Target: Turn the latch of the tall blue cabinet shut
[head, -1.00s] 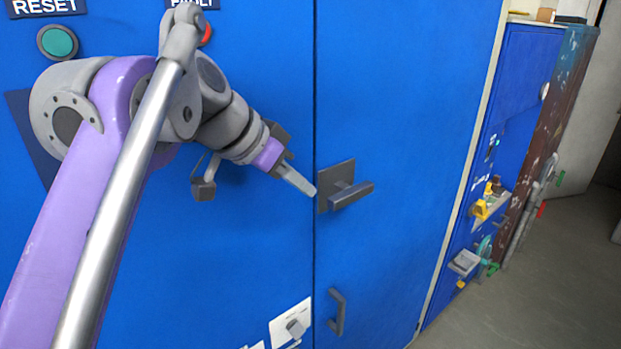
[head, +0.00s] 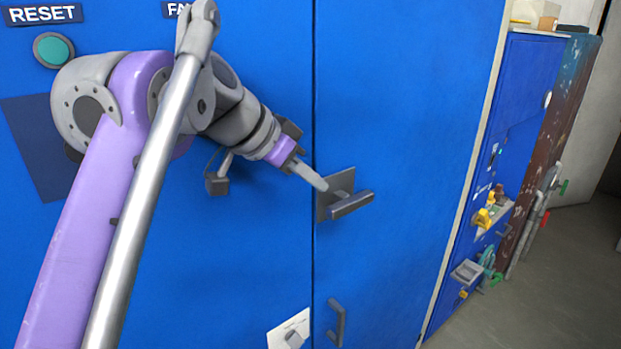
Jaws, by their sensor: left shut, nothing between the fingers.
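The tall blue cabinet (head: 400,110) fills most of the head view, with a vertical door seam near the middle. Its latch (head: 350,203) is a dark grey bar handle on a square grey plate (head: 325,198) just right of the seam. The bar points right and slightly toward me, roughly level. My left gripper (head: 321,184) is shut and empty. Its fingertips are at the upper left of the latch plate, in front of it and left of the bar; I cannot tell whether they touch. My right gripper is not in view.
A fixed dark pull handle (head: 338,323) sits below the latch. A white switch plate (head: 289,331) is at the lower left of the seam. A lower blue cabinet (head: 515,140) with yellow and teal fittings stands to the right. The grey floor (head: 545,280) there is clear.

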